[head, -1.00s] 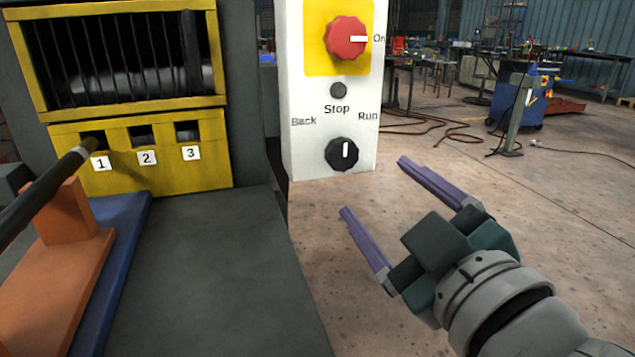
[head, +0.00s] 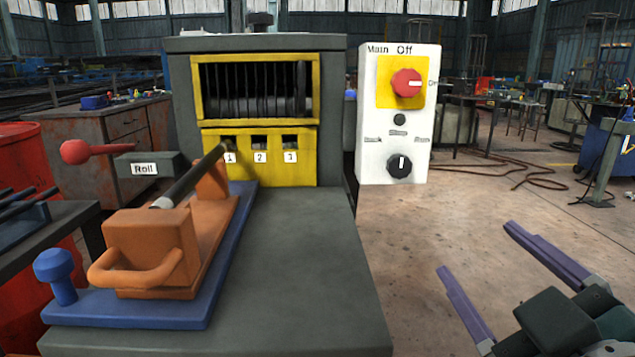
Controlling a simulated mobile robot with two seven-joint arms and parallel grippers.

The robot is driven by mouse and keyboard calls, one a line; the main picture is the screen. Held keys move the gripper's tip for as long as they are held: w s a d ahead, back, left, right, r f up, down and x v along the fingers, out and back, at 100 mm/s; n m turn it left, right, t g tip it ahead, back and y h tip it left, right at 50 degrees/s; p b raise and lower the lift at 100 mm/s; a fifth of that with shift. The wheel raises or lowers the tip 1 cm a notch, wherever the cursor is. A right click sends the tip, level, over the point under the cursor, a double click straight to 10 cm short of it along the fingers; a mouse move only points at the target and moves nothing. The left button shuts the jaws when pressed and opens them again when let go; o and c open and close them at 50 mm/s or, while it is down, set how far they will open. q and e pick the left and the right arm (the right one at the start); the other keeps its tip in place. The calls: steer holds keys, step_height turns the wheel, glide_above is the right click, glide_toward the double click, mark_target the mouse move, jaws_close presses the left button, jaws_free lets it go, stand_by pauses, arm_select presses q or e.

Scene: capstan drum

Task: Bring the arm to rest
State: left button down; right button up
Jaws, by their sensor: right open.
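My right gripper (head: 487,248) is at the lower right of the head view, over the floor. Its two purple fingers are spread wide with nothing between them. It is apart from the machine and below and right of the white control box (head: 372,140). The box has a red main knob (head: 406,83) with its white mark toward the right, a small dark Stop button (head: 399,119) and a black selector knob (head: 399,166) with its mark upright. My left gripper is not in view.
The grey machine (head: 310,260) carries a yellow drum guard (head: 255,190) with slots 1, 2 and 3. A dark bar (head: 190,178) on an orange carriage (head: 150,240) points at slot 1. A red-knobbed Roll lever (head: 75,152) stands left.

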steer(key=s+d+r+m+g+h+p, duration=0.2)
steer(key=s+d+r+m+g+p, duration=0.4)
steer(key=p, duration=0.8)
steer(key=s+a+r+g+y+p, duration=0.2)
steer(key=s+a+r+g+p, duration=0.2)
steer(key=s+r+g+p, duration=0.7)
arm_select(q)
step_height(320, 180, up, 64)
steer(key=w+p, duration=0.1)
steer(key=p, duration=3.6)
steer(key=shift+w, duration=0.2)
arm_select(e)
steer(key=s+r+t, duration=0.1)
steer(key=s+r, duration=0.1)
steer(key=r, duration=1.6)
steer(key=s+r+t, duration=0.2)
steer(key=r, duration=1.6)
steer(key=shift+d, duration=0.15)
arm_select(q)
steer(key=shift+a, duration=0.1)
arm_select(e)
steer(key=shift+s+r, duration=0.1)
